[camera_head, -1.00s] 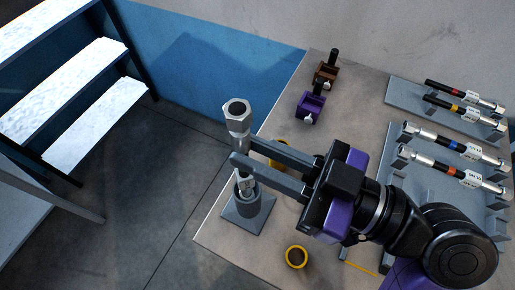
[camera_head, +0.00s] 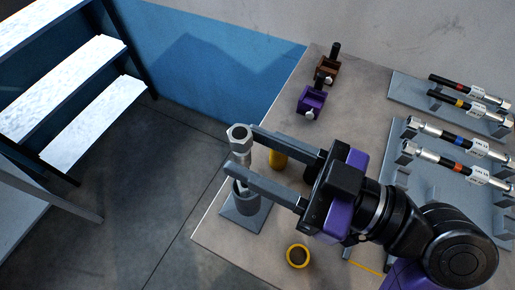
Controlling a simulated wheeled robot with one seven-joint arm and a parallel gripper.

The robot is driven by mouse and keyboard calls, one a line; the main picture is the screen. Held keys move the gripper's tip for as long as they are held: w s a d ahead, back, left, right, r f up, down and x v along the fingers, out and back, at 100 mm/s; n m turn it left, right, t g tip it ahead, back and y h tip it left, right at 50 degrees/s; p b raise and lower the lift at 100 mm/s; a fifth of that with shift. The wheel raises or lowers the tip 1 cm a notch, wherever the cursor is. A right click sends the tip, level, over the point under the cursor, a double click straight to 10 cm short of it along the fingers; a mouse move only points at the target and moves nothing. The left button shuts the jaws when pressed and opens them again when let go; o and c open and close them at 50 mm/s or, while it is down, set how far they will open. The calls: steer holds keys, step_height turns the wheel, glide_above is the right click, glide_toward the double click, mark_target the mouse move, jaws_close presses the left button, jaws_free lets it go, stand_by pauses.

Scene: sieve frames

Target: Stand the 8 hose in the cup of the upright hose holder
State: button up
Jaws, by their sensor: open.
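A metal-ended hose (camera_head: 240,138) stands in the cup of the grey upright hose holder (camera_head: 242,216) at the table's left edge. Its hex fitting points up and its lower end is inside the cup. It leans slightly at most; its label is not readable here. My gripper (camera_head: 241,154) is open, with one finger on the far side of the hose and one on the near side. The near finger covers part of the hose, so I cannot tell whether either finger touches it.
Several labelled hoses lie on grey racks (camera_head: 408,98) at the right. A purple clamp block (camera_head: 312,100) and a brown one (camera_head: 327,68) stand at the back. A yellow ring-topped cup (camera_head: 298,256) is in front, and a yellow cylinder (camera_head: 277,160) is behind my gripper. White steps (camera_head: 92,120) stand at left.

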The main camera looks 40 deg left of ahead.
steer(key=b+v, duration=0.2)
steer(key=v, duration=0.5)
steer(key=shift+d, duration=0.4)
stand_by(0.7)
